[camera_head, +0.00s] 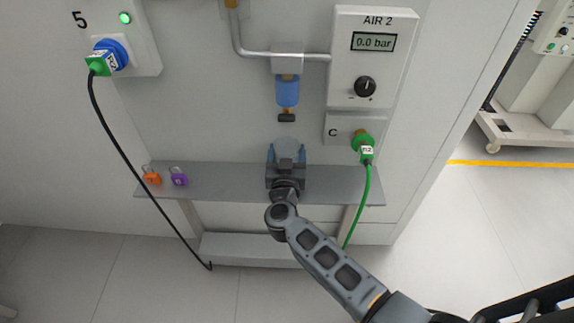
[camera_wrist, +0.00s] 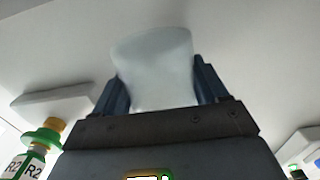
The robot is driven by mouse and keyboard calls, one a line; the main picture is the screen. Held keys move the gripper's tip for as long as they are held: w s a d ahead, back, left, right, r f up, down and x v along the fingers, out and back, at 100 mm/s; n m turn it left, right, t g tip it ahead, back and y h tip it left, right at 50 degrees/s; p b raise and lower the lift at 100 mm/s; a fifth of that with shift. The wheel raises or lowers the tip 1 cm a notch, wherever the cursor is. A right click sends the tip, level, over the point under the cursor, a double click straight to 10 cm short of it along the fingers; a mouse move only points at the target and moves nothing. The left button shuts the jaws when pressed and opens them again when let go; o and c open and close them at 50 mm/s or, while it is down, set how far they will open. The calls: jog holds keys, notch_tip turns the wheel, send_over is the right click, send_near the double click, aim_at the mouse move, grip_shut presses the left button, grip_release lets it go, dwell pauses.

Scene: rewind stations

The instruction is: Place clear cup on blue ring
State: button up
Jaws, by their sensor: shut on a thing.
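My gripper (camera_head: 287,153) is shut on the clear cup (camera_head: 287,144), a pale, translucent piece between its blue fingers. In the wrist view the clear cup (camera_wrist: 153,65) shows large, with a finger of my gripper (camera_wrist: 160,88) on each side. It is above or in front of the grey shelf; I cannot tell if it touches. Above it in the head view, a blue cylindrical part (camera_head: 288,90) hangs under a grey block on the pipe, with a dark end below. The cup is apart from it. I cannot make out a separate blue ring there.
The grey shelf (camera_head: 225,187) carries an orange padlock (camera_head: 151,178) and a purple padlock (camera_head: 179,179). The AIR 2 panel (camera_head: 371,60) reads 0.0 bar. A green plug (camera_head: 364,147) with a hose is at right. A blue socket (camera_head: 113,52) with a black cable is at left.

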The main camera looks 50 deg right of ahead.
jog(key=shift+f, duration=0.6)
jog(key=shift+w+d+f+b, duration=0.15)
jog(key=shift+f+b, duration=0.4)
jog(key=shift+f, duration=0.2)
jog(key=shift+w+d+f+b, duration=0.1)
jog(key=shift+d+f+b, duration=0.05)
jog(key=shift+f+b, duration=0.45)
jog(key=shift+f, duration=0.2)
jog(key=o, duration=1)
jog(key=shift+s+a+r, duration=0.1)
jog(key=p+v, duration=0.2)
jog(key=v, duration=0.9)
jog(key=shift+s+a, duration=0.3)
